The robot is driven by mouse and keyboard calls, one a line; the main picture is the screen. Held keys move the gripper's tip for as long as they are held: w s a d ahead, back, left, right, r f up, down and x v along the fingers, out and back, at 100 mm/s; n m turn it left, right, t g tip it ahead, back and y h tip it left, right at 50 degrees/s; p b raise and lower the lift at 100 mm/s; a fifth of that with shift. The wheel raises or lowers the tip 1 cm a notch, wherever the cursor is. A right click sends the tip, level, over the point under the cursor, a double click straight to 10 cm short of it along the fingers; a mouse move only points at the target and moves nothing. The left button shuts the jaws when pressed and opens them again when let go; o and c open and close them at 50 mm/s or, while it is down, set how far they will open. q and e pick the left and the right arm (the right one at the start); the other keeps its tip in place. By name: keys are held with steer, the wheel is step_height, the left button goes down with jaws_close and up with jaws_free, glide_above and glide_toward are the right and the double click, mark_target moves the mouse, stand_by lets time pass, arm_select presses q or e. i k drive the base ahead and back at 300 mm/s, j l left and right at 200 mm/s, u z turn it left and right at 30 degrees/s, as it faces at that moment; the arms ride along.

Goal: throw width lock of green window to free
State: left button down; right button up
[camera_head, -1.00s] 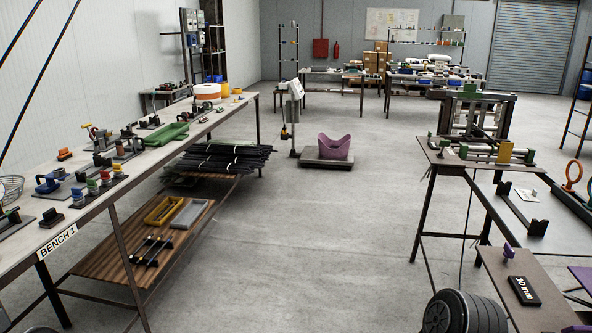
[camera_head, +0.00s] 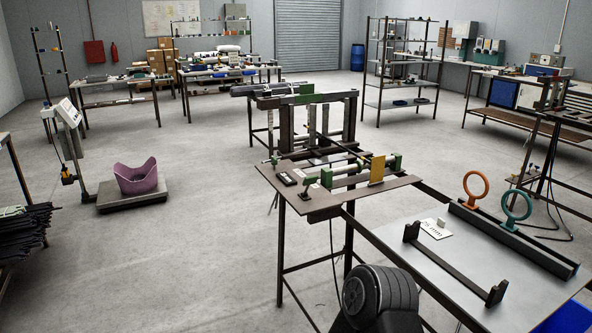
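A stand (camera_head: 340,186) in the middle carries a device with green end blocks, a pale rod and an upright yellow plate (camera_head: 377,169). A tall dark frame with a green block (camera_head: 306,94) on top stands behind it. A teal-green ring (camera_head: 517,206) stands upright beside an orange ring (camera_head: 475,188) at a dark rail on the right. I cannot tell which of these green parts is the green window, and no width lock can be made out at this size. Neither of my grippers is in view.
A grey table (camera_head: 470,270) with a dark bar and a white "25 mm" card (camera_head: 436,229) fills the front right. A dark ribbed cylinder (camera_head: 387,290) is at the bottom centre. A purple piece (camera_head: 136,177) sits on a scale at left. The floor between scale and stand is clear.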

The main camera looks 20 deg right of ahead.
mark_target(308, 181)
steer(key=i+l+z, duration=0.1)
steer(key=i+z, duration=0.65)
steer(key=i+j+z, duration=0.15)
steer(key=i+z, duration=0.2)
steer(key=i, duration=0.15)
